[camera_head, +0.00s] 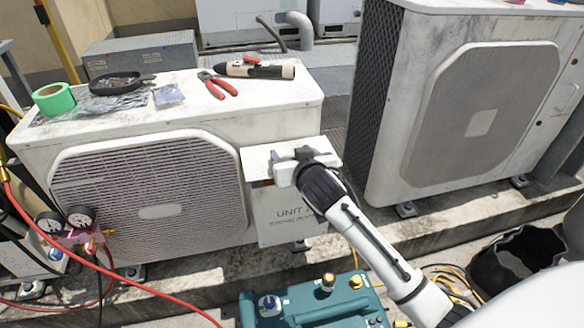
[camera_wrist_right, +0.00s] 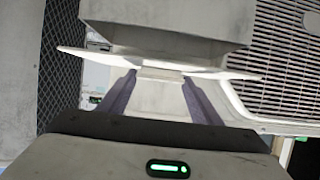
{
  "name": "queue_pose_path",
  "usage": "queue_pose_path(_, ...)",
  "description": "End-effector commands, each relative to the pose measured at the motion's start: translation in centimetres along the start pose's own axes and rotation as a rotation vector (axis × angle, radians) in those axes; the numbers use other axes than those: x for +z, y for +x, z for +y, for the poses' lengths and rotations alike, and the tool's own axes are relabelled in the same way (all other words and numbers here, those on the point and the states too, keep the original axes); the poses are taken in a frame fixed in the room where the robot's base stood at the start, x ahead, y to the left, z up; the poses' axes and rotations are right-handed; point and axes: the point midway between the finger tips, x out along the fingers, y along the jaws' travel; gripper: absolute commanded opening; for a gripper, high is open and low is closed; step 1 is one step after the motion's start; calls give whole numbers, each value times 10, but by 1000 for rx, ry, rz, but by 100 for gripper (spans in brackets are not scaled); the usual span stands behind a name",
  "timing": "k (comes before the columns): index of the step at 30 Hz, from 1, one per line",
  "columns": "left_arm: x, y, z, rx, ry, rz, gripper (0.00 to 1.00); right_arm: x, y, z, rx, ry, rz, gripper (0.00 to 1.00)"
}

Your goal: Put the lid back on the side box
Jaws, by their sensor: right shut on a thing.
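The side box (camera_head: 285,215) is a pale box at the right front corner of the left condenser, with "UNIT A" lettering on its face. The lid (camera_head: 258,158) is a flat white plate at the top of this box. My right gripper (camera_head: 292,156) is shut on the lid. In the right wrist view, the gripper's dark purple fingers (camera_wrist_right: 160,98) close on a pale block at the middle of the lid (camera_wrist_right: 215,72), whose plate shows nearly edge-on. A reddish-dark gap shows below the lid's front edge; I cannot tell whether the lid touches the box. My left gripper is out of view.
On the condenser top (camera_head: 150,110) lie green tape (camera_head: 54,99), a black pan (camera_head: 122,84), red pliers (camera_head: 217,86) and a dark-and-cream tool (camera_head: 258,69). A second condenser (camera_head: 480,110) stands right. A teal case (camera_head: 315,305) and black bucket (camera_head: 520,262) stand in front.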

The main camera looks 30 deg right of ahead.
Motion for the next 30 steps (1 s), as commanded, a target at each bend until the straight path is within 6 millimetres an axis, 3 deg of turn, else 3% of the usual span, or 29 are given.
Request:
queue_pose_path(3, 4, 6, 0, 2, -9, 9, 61, 23, 10, 1, 1, -3, 0, 29)
queue_pose_path(6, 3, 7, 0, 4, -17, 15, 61, 32, 13, 0, 0, -2, 2, 29)
queue_pose_path(17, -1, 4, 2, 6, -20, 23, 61, 34, 14, 0, -1, -1, 3, 29)
queue_pose_path(18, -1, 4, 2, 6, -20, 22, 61, 35, 14, 0, 0, -1, 0, 63)
queue_pose_path(20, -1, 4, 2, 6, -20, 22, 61, 35, 14, 0, 0, -1, 0, 73)
queue_pose_path(21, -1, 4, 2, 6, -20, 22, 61, 35, 14, 0, 0, -1, 0, 77)
queue_pose_path(30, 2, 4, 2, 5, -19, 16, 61, 33, 14, 0, 0, -1, 0, 77)
